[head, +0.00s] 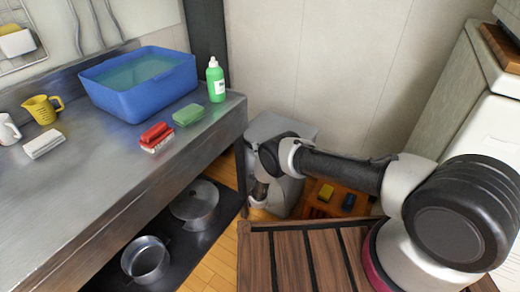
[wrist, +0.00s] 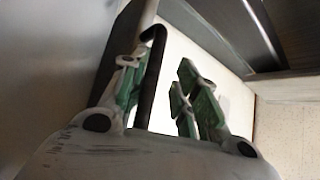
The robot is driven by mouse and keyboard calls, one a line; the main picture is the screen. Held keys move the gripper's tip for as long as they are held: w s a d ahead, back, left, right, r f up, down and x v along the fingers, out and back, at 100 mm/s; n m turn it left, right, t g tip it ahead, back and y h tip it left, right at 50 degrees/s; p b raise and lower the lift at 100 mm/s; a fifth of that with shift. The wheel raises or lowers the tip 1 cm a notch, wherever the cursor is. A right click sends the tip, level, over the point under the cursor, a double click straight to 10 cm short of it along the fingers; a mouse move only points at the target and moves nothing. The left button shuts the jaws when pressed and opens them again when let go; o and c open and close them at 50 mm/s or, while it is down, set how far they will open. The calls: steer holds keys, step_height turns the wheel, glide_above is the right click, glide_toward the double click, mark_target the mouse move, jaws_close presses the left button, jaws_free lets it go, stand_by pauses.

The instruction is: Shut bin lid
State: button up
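A grey box-like bin (head: 265,122) stands on the floor against the back wall, just past the right end of the steel counter. My arm crosses in front of it and hides much of its front, so I cannot tell how far its lid is open. My gripper (head: 259,193) is low at the bin's front left, partly hidden by my arm. In the wrist view my gripper (wrist: 160,88) has its two green-padded fingers apart. A dark bent bar (wrist: 153,75) shows between them, near the left finger; I cannot tell whether they touch.
The steel counter (head: 95,185) fills the left, with a blue tub (head: 140,100), green bottle (head: 215,82) and brushes on it. Pots (head: 145,258) sit on the shelf below. A wooden crate (head: 318,207) stands right of the bin. A slatted wooden surface (head: 290,260) lies in front.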

steer(key=shift+s+a+f, duration=0.1)
steer(key=shift+s+f, duration=0.1)
steer(key=shift+s, duration=0.05)
steer(key=shift+o, duration=1.3)
steer(key=v, duration=0.2)
steer(key=f+v, duration=0.1)
steer(key=v, duration=0.2)
steer(key=shift+w, duration=0.2)
steer(key=v, duration=0.4)
steer(key=r+v, duration=0.1)
steer(key=v, duration=0.2)
steer(key=shift+s+r, duration=0.1)
steer(key=shift+s, duration=0.1)
steer(key=shift+c, duration=1.3)
steer(key=shift+w, duration=0.25)
